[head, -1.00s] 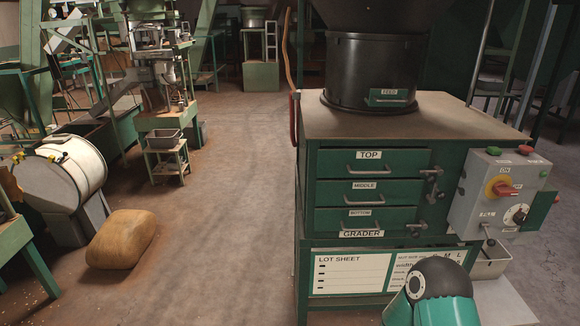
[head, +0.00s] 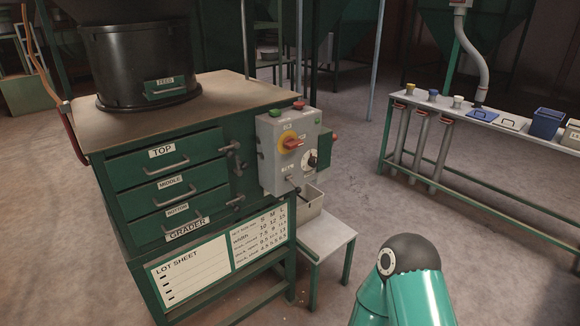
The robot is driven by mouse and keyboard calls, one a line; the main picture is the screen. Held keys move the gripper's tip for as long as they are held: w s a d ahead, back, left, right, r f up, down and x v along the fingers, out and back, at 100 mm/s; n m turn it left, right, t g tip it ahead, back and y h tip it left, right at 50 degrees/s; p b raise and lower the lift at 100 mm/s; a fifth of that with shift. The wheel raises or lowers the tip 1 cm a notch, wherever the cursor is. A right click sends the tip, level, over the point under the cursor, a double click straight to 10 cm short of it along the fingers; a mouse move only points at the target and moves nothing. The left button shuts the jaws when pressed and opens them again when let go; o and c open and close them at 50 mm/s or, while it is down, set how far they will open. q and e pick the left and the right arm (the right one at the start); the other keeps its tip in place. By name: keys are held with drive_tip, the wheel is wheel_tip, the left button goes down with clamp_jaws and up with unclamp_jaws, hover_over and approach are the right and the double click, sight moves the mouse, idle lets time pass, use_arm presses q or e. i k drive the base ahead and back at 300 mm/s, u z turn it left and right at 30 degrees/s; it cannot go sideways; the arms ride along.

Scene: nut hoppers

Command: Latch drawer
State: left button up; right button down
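The green grader cabinet (head: 118,180) stands at the left of the head view. It has three drawers: the top drawer (head: 139,170), the middle drawer (head: 150,198) and the bottom drawer (head: 156,224). Each has a metal bar handle. All three look about flush with the cabinet front; I cannot tell whether one is slightly out. Metal latches sit at the drawers' right edge: an upper latch (head: 233,150), one just below it, and a lower latch (head: 236,202). Their exact positions are too small to tell. Neither gripper shows; only a teal and black part of my arm is at the bottom right.
A grey control box (head: 283,155) with a red and yellow knob juts from the cabinet's right side. A small table (head: 327,238) with a metal bin (head: 309,203) stands below it. A long bench (head: 490,125) with cups and trays is at right. Floor between is clear.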

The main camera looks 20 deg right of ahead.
sight(244, 166)
drive_tip(key=z, duration=0.3)
drive_tip(key=k, duration=1.3)
drive_tip(key=z, duration=0.05)
drive_tip(key=i, duration=0.45)
drive_tip(key=z, duration=0.6)
drive_tip(key=i, duration=1.7)
drive_tip(key=z, duration=0.05)
